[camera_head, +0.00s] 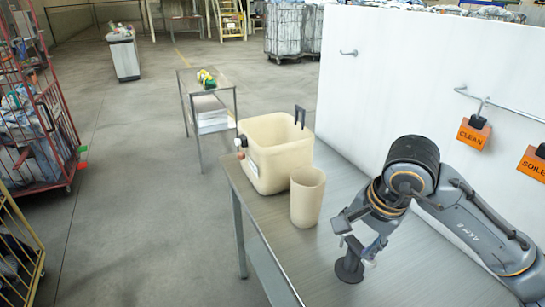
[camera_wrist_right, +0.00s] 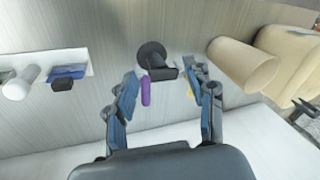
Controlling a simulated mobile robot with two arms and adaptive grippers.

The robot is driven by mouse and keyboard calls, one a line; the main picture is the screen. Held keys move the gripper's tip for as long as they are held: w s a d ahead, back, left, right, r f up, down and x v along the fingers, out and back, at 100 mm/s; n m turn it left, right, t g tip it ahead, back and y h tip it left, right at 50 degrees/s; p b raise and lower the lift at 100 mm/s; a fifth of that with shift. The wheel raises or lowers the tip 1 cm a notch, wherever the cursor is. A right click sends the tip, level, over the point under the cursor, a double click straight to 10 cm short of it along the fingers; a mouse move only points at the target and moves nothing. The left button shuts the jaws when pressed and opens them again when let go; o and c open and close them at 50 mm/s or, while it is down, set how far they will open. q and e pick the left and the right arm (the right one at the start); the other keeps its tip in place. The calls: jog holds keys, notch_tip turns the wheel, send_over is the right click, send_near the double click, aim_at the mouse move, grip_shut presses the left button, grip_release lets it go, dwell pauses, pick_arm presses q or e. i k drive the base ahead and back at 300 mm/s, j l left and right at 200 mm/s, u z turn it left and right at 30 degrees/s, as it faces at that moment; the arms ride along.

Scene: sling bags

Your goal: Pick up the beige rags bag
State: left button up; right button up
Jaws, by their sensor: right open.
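I cannot make out a beige rags bag for certain in either view. The clear beige things are an open tub (camera_head: 275,151) with a dark upright clip on its rim and a tall cup (camera_head: 307,197) in front of it, both on the metal table. My right gripper (camera_head: 360,239) is open above the table, right of the cup. A dark round-based stand (camera_head: 349,268) is just below it. In the wrist view the stand (camera_wrist_right: 152,55) lies just beyond the open fingers (camera_wrist_right: 165,82), with a purple piece (camera_wrist_right: 145,92) beside the left finger. My left gripper is not in view.
A white panel (camera_head: 420,70) with rails and orange CLEAN (camera_head: 473,134) and SOILED (camera_head: 533,163) tags stands along the table's right side. A small metal side table (camera_head: 207,85) is behind. A red cage trolley (camera_head: 40,110) is left. The floor between is clear.

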aim_at(272, 144)
jog(key=i+j+z, duration=0.15)
jog(key=i+j, duration=0.25)
jog(key=i, duration=0.25)
jog(key=i+j+z, duration=0.15)
jog(key=i+j, duration=0.3)
jog(key=i, duration=0.15)
